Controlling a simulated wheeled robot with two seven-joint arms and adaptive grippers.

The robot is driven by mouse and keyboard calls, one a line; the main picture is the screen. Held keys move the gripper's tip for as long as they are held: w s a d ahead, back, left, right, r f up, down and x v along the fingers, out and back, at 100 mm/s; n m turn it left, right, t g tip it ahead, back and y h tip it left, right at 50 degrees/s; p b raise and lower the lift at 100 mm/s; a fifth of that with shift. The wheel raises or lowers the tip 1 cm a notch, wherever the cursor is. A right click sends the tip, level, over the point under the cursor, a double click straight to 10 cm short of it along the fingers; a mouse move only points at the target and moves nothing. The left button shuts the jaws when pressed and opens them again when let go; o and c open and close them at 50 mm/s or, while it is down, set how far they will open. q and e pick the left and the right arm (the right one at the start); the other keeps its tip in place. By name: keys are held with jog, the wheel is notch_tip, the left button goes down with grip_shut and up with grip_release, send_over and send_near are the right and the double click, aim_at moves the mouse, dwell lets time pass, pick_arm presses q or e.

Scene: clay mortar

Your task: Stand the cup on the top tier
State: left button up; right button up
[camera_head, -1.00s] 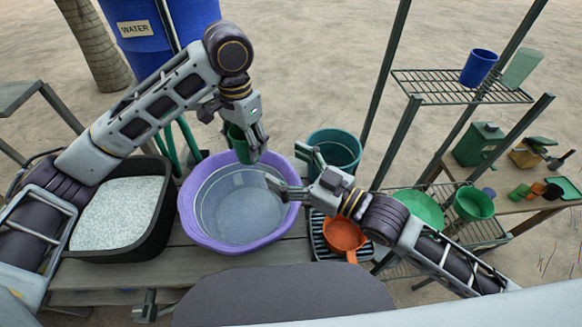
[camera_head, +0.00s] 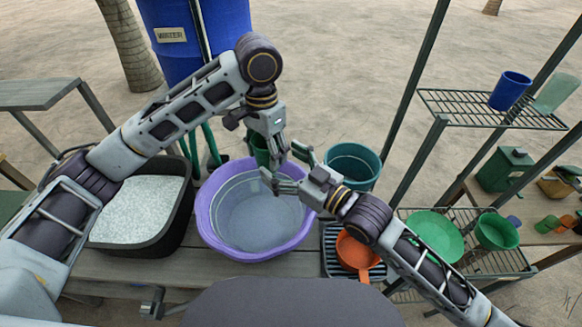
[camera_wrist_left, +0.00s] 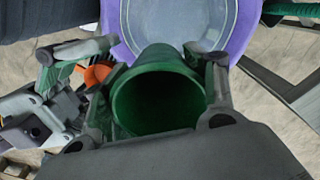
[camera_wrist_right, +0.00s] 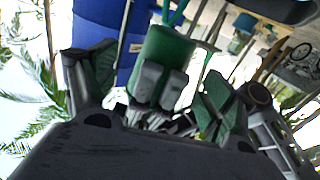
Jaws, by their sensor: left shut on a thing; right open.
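My left gripper (camera_head: 268,148) is shut on a green cup (camera_head: 260,152) and holds it above the back part of the purple basin (camera_head: 211,222). In the left wrist view the cup's open mouth (camera_wrist_left: 160,104) faces the camera between the fingers. My right gripper (camera_head: 284,166) is open and empty, just right of the cup. The right wrist view shows the cup (camera_wrist_right: 166,50) ahead, between its spread fingers. The wire rack's top tier (camera_head: 455,105) is at the right, carrying a blue cup (camera_head: 510,91) and a translucent green cup (camera_head: 556,93).
The rack's lower tier holds a green plate (camera_head: 434,236) and a green bowl (camera_head: 496,232). A teal bucket (camera_head: 354,166) stands behind my right gripper. An orange dipper (camera_head: 356,254) sits on a ribbed tray. A black tub of white grains (camera_head: 140,215) is at left.

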jog(key=shift+x, duration=2)
jog(key=c, duration=1)
pick_arm(q)
jog(key=o, duration=1.1)
pick_arm(e)
jog(key=shift+c, duration=0.6)
pick_arm(q)
jog(key=shift+r, duration=0.1)
jog(key=shift+r, duration=5.9)
jog(key=shift+w, duration=0.15)
